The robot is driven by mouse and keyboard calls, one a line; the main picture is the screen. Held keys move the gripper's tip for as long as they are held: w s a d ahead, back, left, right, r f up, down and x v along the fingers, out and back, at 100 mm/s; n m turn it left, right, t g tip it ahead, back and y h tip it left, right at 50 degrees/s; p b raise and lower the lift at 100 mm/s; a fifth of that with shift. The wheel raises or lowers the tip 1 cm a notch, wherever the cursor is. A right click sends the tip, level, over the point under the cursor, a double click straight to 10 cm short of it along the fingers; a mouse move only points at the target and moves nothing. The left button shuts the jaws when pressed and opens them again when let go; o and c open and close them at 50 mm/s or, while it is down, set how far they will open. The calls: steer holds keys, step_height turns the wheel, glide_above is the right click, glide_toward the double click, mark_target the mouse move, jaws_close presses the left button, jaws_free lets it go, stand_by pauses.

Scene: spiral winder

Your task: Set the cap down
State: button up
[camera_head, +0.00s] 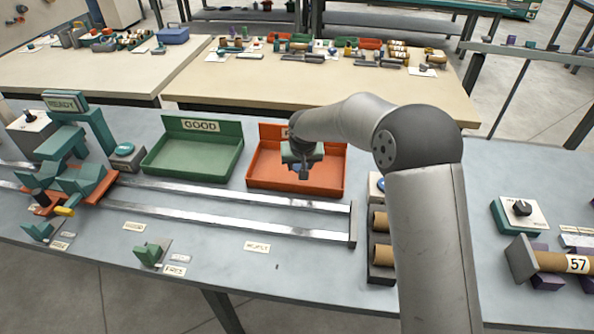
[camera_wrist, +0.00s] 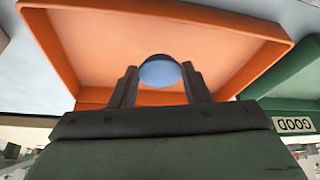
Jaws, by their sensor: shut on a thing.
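My gripper (camera_head: 303,173) hangs from the arm over the orange tray (camera_head: 262,176) on the bench. In the wrist view the two dark fingers of my gripper (camera_wrist: 160,82) are shut on the cap (camera_wrist: 160,71), a round blue piece between their tips. Behind the cap, the inside of the orange tray (camera_wrist: 150,32) fills most of that view. The cap cannot be made out in the head view. How high it is above the tray floor is hard to tell.
A green tray (camera_head: 190,160) labelled GOOD stands left of the orange one. Metal rails (camera_head: 240,197) run in front of both trays. A holder with cardboard tubes (camera_head: 379,250) is to the right, partly behind my arm. A winder (camera_head: 65,160) is at the left.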

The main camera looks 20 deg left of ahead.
mark_target(297, 170)
steer(key=shift+w+a+f, duration=0.25)
steer(key=shift+a+f, duration=0.4)
steer(key=shift+f, duration=1.7)
steer(key=shift+f, duration=0.2)
steer(key=o, duration=0.9)
steer(key=shift+r, duration=0.1)
